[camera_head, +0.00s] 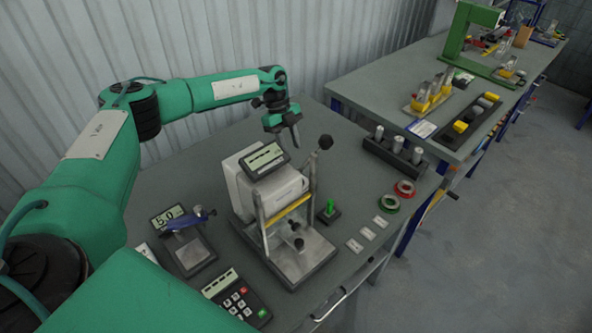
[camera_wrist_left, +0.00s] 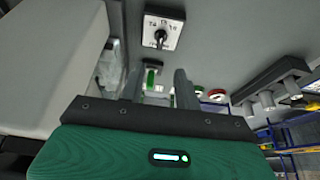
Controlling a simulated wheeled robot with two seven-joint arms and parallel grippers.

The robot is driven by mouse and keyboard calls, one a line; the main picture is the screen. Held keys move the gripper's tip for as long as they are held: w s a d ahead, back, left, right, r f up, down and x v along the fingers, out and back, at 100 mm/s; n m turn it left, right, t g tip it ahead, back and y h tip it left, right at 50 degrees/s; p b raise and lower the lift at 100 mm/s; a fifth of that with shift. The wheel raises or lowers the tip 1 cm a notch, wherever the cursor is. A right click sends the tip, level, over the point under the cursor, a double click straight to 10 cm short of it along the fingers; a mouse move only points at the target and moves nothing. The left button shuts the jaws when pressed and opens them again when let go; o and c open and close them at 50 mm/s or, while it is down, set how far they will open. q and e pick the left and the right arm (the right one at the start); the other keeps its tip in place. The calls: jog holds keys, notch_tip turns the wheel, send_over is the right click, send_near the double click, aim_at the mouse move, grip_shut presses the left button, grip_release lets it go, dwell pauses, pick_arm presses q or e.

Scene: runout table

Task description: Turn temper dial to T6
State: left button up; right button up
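The temper dial (camera_wrist_left: 162,32) shows in the left wrist view as a white square plate with a black knob at its middle. Small T marks run along its far edge; T4 is at the left, but the others are hard to read. I cannot tell which mark the knob points at. I cannot make out the dial in the head view. My left gripper (camera_head: 284,133) hangs behind the white tester, fingers down. In the left wrist view its two fingers (camera_wrist_left: 157,85) are apart with nothing between them, and the dial is beyond their tips. My right gripper is not in view.
The white tester (camera_head: 270,190) with a display and a black-knobbed lever stands close to my left gripper. A green peg on a black base (camera_head: 328,211), red and green rings (camera_head: 404,188) and a black rack of cylinders (camera_head: 392,152) lie to the right. A keypad (camera_head: 237,297) is at the front.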

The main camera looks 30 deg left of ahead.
pick_arm(q)
jog(key=p+x, duration=0.2)
jog(key=x, duration=0.3)
jog(key=shift+s+d+f, duration=0.15)
jog(key=shift+d+f, duration=0.05)
jog(key=shift+f, duration=0.1)
jog(key=p+x, duration=0.1)
jog(key=x, duration=0.3)
jog(key=shift+a+f, duration=0.1)
jog(key=shift+a, duration=0.05)
jog(key=shift+d+f, duration=0.25)
jog(key=shift+f, duration=0.35)
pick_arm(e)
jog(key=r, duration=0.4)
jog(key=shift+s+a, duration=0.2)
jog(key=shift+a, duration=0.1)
pick_arm(q)
grip_shut()
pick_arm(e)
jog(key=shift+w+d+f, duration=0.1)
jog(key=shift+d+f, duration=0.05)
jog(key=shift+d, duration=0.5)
